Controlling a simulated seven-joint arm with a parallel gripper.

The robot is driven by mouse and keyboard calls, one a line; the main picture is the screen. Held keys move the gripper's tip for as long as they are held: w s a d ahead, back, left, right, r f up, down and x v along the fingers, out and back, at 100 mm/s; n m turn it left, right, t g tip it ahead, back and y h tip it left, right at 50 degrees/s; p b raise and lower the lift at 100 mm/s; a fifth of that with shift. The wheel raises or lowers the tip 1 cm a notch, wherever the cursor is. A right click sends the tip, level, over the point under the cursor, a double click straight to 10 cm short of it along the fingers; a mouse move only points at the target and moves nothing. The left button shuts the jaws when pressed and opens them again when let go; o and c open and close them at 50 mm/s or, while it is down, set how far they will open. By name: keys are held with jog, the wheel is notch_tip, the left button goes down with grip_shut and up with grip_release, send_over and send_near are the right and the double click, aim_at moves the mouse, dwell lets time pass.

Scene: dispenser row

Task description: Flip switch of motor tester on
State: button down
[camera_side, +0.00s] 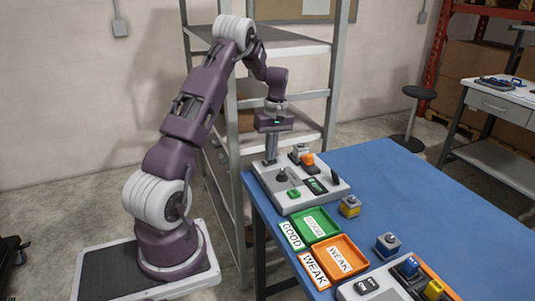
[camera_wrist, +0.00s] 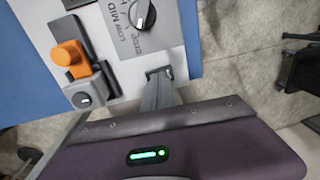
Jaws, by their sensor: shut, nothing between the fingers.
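The tester panel (camera_side: 268,186), a pale grey box, sits at the far left corner of the blue table. It carries a dark knob (camera_side: 282,176), a green button (camera_side: 293,194), a dark display (camera_side: 315,185) and an upright black piece (camera_side: 334,173). In the wrist view, a rotary knob (camera_wrist: 142,14) sits on a grey plate lettered LOW and MID. My gripper (camera_side: 271,160) is shut and empty, pointing down at the panel's back left edge. In the wrist view its fingertips (camera_wrist: 159,74) are beside the panel's edge, below the knob plate. Contact cannot be told.
An orange motor piece (camera_side: 307,159) stands at the panel's back. A green tray (camera_side: 332,222) and an orange tray (camera_side: 360,258) lie in front. Loose blocks stand at a yellow-grey one (camera_side: 350,206) and a blue-grey one (camera_side: 387,246). Another device (camera_side: 350,291) is nearest. The table's right side (camera_side: 440,205) is clear.

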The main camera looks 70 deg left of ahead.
aim_at(265, 163)
notch_tip(265, 163, up, 14)
jog(key=s, duration=0.2)
dwell(0.4)
jog(key=shift+f, duration=0.1)
jog(key=s+d+r+m+t, duration=0.1)
jog(key=s+d+r+m, duration=0.15)
jog(key=d, duration=0.55)
jog(key=s+d+r+m+t, duration=0.15)
jog(key=d+r+m, duration=0.25)
jog(key=d, duration=0.5)
jog(key=s+d+r+m+t, duration=0.15)
jog(key=d+r+m, duration=0.25)
jog(key=d, duration=0.4)
jog(key=s+d+f+m+t, duration=0.2)
jog(key=s+d+f+m, duration=0.2)
jog(key=s+d+m, duration=0.3)
jog(key=s+d, duration=0.3)
jog(key=s, duration=0.1)
jog(key=shift+f+t, duration=0.35)
jog(key=shift+t, duration=0.05)
